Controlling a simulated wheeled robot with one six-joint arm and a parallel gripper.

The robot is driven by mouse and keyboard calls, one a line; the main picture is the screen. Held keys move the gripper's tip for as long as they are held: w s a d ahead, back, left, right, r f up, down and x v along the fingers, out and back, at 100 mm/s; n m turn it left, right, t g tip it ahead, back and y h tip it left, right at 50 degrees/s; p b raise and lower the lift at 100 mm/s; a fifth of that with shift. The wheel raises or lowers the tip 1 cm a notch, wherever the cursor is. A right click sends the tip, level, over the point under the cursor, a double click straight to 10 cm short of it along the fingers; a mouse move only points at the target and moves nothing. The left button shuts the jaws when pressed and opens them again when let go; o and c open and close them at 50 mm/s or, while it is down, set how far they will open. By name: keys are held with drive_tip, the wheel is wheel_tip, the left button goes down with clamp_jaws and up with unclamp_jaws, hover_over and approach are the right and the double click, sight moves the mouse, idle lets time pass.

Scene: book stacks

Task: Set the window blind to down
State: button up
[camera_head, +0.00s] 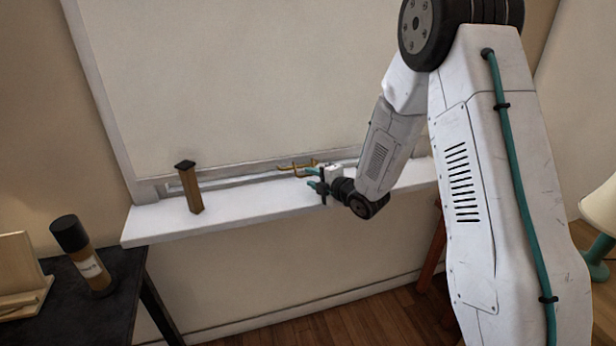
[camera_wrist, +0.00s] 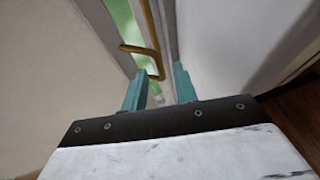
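The window blind (camera_head: 250,85) is a large cream sheet that covers nearly all of the window; a narrow strip stays bare above the sill. A brass handle (camera_head: 298,166) shows at its lower edge. In the wrist view the handle (camera_wrist: 150,42) is a bent brass bar in front of a greenish strip of window. My gripper (camera_head: 311,179) is at the handle, low over the sill. In the wrist view the teal fingers of my gripper (camera_wrist: 160,82) are apart, and the handle's near end shows between or just beyond their tips; I cannot tell which.
The white window sill (camera_head: 245,210) runs under the window. A brown upright post-like object (camera_head: 190,188) stands on it at the left. A dark table (camera_head: 115,300) at the lower left holds a black-capped bottle (camera_head: 82,255) and a wooden stand (camera_head: 20,275). A lamp (camera_head: 600,215) is at the right.

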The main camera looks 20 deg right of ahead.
drive_tip(key=v, duration=0.4)
drive_tip(key=shift+s+d, duration=0.1)
drive_tip(key=shift+s, duration=0.05)
